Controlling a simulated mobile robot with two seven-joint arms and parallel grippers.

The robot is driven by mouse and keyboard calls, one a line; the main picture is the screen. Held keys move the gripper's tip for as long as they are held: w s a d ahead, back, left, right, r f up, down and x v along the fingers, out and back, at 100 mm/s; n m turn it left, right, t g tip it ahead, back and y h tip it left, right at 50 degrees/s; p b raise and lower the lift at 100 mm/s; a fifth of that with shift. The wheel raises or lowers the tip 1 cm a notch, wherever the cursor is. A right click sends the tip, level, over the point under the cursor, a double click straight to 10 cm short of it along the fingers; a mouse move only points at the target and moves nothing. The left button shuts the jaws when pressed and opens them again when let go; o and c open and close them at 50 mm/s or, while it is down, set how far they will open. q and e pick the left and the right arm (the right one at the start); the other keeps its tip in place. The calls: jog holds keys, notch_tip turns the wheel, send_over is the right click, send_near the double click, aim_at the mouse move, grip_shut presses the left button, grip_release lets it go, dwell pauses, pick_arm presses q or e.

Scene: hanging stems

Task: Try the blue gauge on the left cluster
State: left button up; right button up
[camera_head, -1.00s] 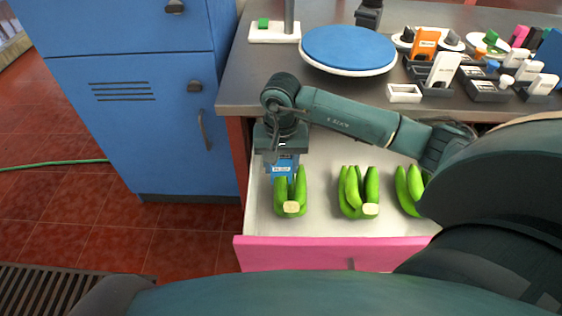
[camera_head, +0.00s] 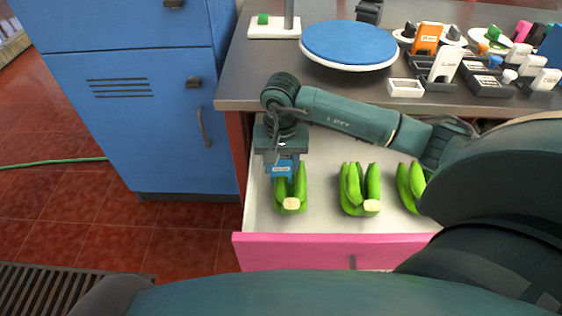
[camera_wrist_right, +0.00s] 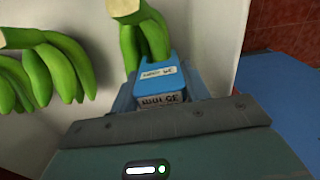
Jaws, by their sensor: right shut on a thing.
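The left cluster of green bananas (camera_head: 291,192) lies in the open drawer at its left side, cut stem toward the front. My right gripper (camera_head: 281,166) is over the far end of this cluster and is shut on the blue gauge (camera_head: 281,169). In the right wrist view the blue gauge (camera_wrist_right: 160,80) carries a white label and sits right against the bananas of the left cluster (camera_wrist_right: 146,42). Whether it touches or fits around a banana cannot be told. My left gripper is not in view.
The middle cluster (camera_head: 360,190) and right cluster (camera_head: 411,187) lie further right in the pink-fronted drawer (camera_head: 300,252). A blue round turntable (camera_head: 349,45) and several holders with labelled tools stand on the counter (camera_head: 250,85). A blue cabinet (camera_head: 125,140) stands left.

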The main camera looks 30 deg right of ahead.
jog(key=shift+f+b, duration=1.1)
jog(key=shift+f, duration=0.1)
dwell(0.5)
jog(key=shift+r, duration=0.1)
dwell(0.4)
jog(key=shift+r+p, duration=2.45)
jog(key=shift+r, duration=1.75)
